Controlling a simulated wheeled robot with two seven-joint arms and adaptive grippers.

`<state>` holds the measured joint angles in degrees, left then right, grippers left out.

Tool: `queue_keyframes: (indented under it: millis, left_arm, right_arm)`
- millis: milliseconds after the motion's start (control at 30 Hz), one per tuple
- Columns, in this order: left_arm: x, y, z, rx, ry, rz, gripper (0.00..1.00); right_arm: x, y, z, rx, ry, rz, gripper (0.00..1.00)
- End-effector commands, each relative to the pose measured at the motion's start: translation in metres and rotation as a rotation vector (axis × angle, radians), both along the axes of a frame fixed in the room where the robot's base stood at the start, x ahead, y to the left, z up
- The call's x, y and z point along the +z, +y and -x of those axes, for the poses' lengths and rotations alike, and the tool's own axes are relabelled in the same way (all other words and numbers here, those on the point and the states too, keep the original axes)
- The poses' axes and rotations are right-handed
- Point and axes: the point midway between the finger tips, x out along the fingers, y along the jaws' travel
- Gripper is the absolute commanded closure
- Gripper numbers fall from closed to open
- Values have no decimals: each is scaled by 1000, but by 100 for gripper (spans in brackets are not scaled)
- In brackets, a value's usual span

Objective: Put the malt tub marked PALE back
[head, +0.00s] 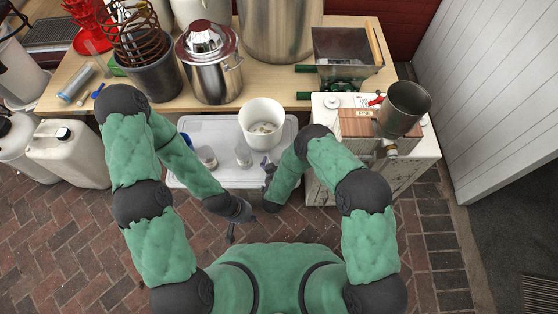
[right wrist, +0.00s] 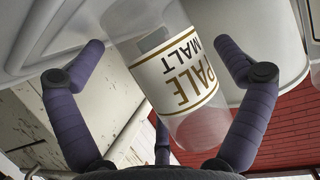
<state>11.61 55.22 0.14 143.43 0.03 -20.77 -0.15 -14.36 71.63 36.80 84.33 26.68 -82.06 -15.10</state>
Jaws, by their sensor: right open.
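The clear malt tub with the white PALE MALT label (right wrist: 178,75) shows large in the right wrist view, between the spread fingers of my right gripper (right wrist: 160,62). No finger clearly touches it. In the head view, the clear tub nearest that gripper (head: 268,170) appears to be this one (head: 243,156); its label is unreadable there. It stands on a pale grey lidded surface (head: 217,128). My right gripper is open, to the right of the tub. My left gripper (head: 232,230) hangs low over the brick floor, away from the tubs; its jaws are too small to judge.
A second clear tub (head: 207,157) stands left of the first. A white bucket (head: 262,112) stands just behind. The wooden table (head: 275,95) holds a steel pot (head: 212,75) and a grain mill (head: 345,55). A white cabinet (head: 425,150) with a metal cup (head: 404,105) stands right.

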Motion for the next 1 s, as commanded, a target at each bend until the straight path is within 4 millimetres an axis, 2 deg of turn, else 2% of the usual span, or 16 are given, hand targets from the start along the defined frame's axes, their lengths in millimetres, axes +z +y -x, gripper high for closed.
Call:
queue_keyframes:
  millis: [167, 500, 700, 833, 1000]
  left_arm:
    - [5, 0, 0, 0, 0, 0, 100]
    - [33, 0, 0, 0, 0, 0, 100]
    - [43, 0, 0, 0, 0, 0, 100]
    - [47, 0, 0, 0, 0, 0, 100]
    - [47, 0, 0, 0, 0, 0, 100]
  right_arm:
    - [8, 2, 8, 2, 1, 0, 0]
    - [35, 8, 67, 4, 1, 1, 0]
    - [46, 11, 96, 3, 0, 0, 0]
    - [49, 12, 106, 2, 0, 0, 0]
    - [49, 11, 110, -1, 4, -2, 0]
